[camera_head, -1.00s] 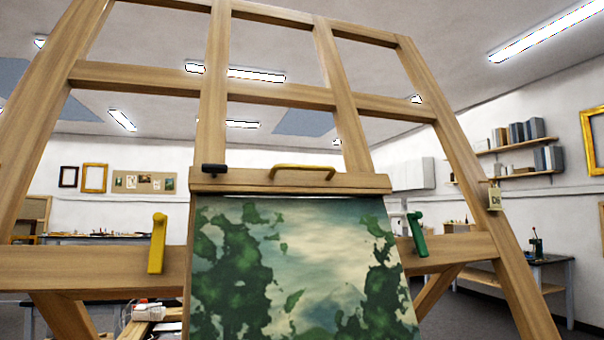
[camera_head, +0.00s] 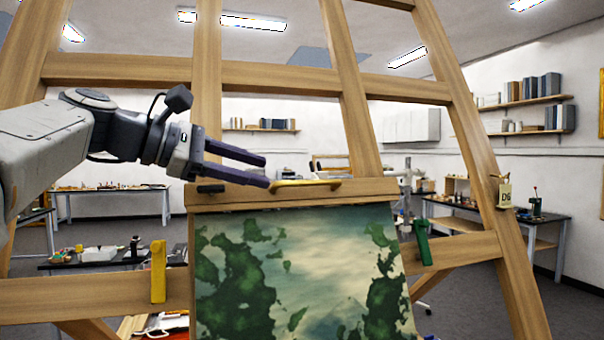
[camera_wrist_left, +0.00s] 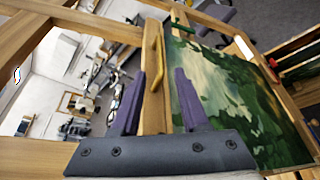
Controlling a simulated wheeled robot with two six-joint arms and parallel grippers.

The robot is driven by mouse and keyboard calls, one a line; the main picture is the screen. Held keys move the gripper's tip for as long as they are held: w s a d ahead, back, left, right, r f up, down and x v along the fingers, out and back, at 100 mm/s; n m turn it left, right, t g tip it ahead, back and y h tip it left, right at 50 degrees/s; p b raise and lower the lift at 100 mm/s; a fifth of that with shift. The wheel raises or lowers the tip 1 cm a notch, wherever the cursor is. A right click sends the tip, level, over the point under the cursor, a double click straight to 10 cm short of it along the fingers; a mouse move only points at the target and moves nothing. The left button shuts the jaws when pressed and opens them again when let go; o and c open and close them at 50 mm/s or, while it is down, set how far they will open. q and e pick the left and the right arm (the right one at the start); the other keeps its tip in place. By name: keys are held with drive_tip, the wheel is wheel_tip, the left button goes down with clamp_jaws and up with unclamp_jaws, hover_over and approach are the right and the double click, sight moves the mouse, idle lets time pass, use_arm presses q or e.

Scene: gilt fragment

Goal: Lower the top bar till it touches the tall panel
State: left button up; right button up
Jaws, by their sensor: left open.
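The top bar (camera_head: 372,188) is a wooden strip across the easel at the upper edge of the tall panel (camera_head: 320,250), which carries a green, cloudy landscape. I cannot tell whether bar and panel touch. The bar has a yellow handle (camera_head: 315,184) and a black knob (camera_head: 210,188). My left gripper (camera_head: 266,171) is open and empty, its fingertips just left of the handle in the head view. In the left wrist view, the bar (camera_wrist_left: 155,112) runs between the spread fingers, with the handle (camera_wrist_left: 157,50) ahead of them. My right gripper is out of view.
The wooden easel (camera_head: 120,72) has wide posts and crossbars around the panel. A yellow lever (camera_head: 158,270) and a green lever (camera_head: 422,242) stand on its lower crossbar. A tag (camera_head: 505,195) hangs on the right post. Work tables (camera_head: 110,188) stand behind.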

sight(303, 183)
use_arm(q)
drive_tip(key=p+x, duration=0.2)
drive_tip(key=x, duration=0.8)
drive_tip(key=shift+d, duration=0.1)
drive_tip(key=shift+c, duration=0.3)
clamp_jaws()
drive_tip(key=shift+f, duration=0.15)
idle(0.7)
